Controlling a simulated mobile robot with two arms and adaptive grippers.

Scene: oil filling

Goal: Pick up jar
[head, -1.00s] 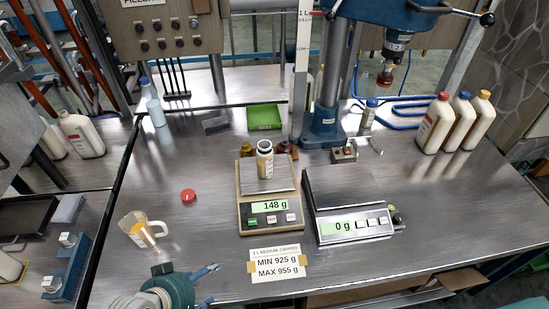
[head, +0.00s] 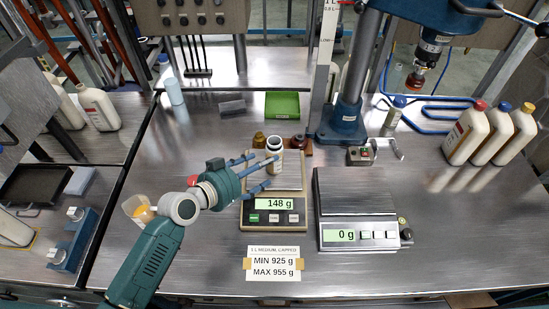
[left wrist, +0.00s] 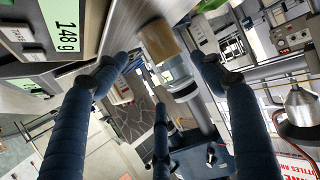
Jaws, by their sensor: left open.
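My right gripper is not in view.
A second scale (head: 360,238) reading 0 g stands to the right. A blue press column (head: 345,105) and a green tray (head: 282,106) are farther back.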

